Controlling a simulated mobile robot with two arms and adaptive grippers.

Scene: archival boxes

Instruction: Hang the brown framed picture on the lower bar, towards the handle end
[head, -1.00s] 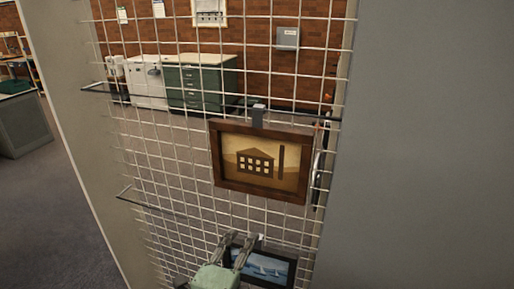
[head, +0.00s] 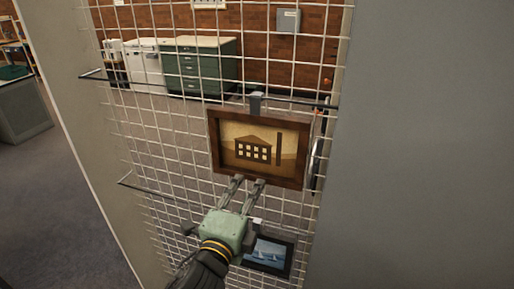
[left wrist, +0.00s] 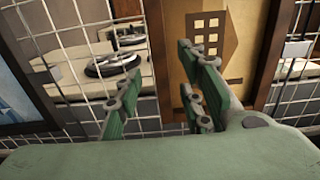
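The brown framed picture (head: 259,179) with a building print hangs by a grey hook (head: 255,103) from the upper bar (head: 150,86), near the right end beside the handle (head: 317,163). The lower bar (head: 150,192) shows at left; its right part is hard to make out. A dark framed sea picture (head: 266,254) hangs there, partly behind my gripper. My left gripper (head: 249,182) is open and empty, its fingertips at the brown picture's bottom edge. In the left wrist view, the open fingers (left wrist: 158,68) have the brown picture (left wrist: 234,48) beyond them; contact is unclear.
The wire mesh panel (head: 180,150) stands between a grey wall (head: 430,150) at right and a narrow grey edge at left. Behind the mesh are green drawers (head: 198,70) and white cabinets (head: 143,65). The mesh left of the pictures is clear.

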